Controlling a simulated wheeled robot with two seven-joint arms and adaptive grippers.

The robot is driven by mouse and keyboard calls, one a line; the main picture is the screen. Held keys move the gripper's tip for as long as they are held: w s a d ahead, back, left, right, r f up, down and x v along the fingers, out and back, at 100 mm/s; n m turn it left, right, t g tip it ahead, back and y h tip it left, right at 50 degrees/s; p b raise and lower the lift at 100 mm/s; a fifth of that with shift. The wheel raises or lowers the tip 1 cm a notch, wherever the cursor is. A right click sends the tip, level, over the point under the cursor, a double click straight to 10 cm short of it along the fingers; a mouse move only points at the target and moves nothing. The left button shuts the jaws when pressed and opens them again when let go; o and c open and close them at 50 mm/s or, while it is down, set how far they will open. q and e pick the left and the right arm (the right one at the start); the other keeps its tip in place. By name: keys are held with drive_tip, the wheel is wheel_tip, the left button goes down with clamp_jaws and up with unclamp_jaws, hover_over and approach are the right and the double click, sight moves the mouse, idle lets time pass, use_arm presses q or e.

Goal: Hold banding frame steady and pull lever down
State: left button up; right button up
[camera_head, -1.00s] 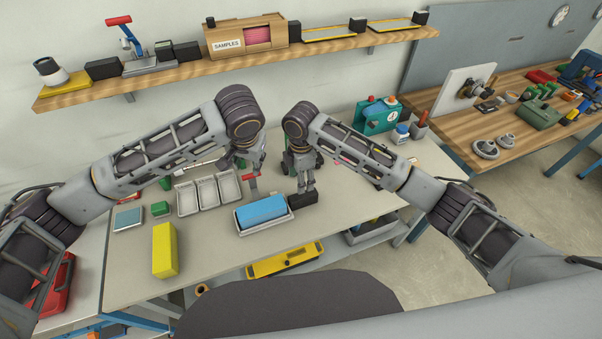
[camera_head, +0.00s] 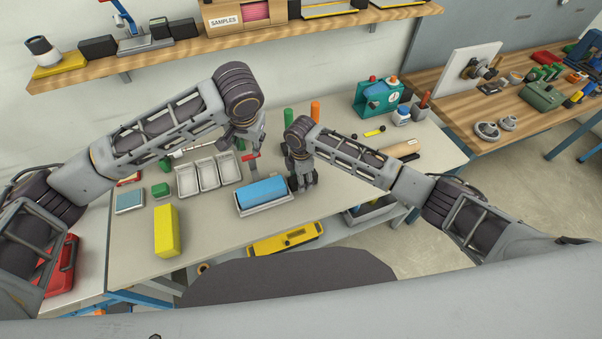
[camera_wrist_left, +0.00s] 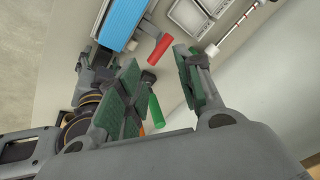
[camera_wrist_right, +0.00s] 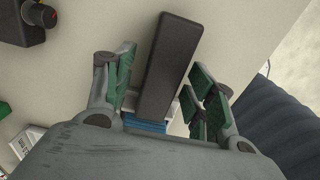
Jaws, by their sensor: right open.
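A blue block (camera_head: 262,190) lies in a pale tray at the middle of the bench. A red lever handle (camera_head: 251,158) stands just behind it and also shows in the left wrist view (camera_wrist_left: 159,48). My left gripper (camera_head: 245,140) is above and behind the handle. Its green-padded fingers are apart in the left wrist view, with the handle beyond them. My right gripper (camera_head: 304,180) is beside the tray's right end, fingers apart. A dark bar (camera_wrist_right: 168,68) lies between them in the right wrist view. The lever's base is mostly hidden.
Empty pale trays (camera_head: 208,174), a green block (camera_head: 160,190) and a yellow block (camera_head: 166,231) stand to the left. A green bottle (camera_head: 289,118) and an orange one (camera_head: 315,112) stand behind. A teal machine (camera_head: 378,97) is at the back right.

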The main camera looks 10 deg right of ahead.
drive_tip(key=shift+f, duration=0.25)
drive_tip(key=shift+c, duration=0.2)
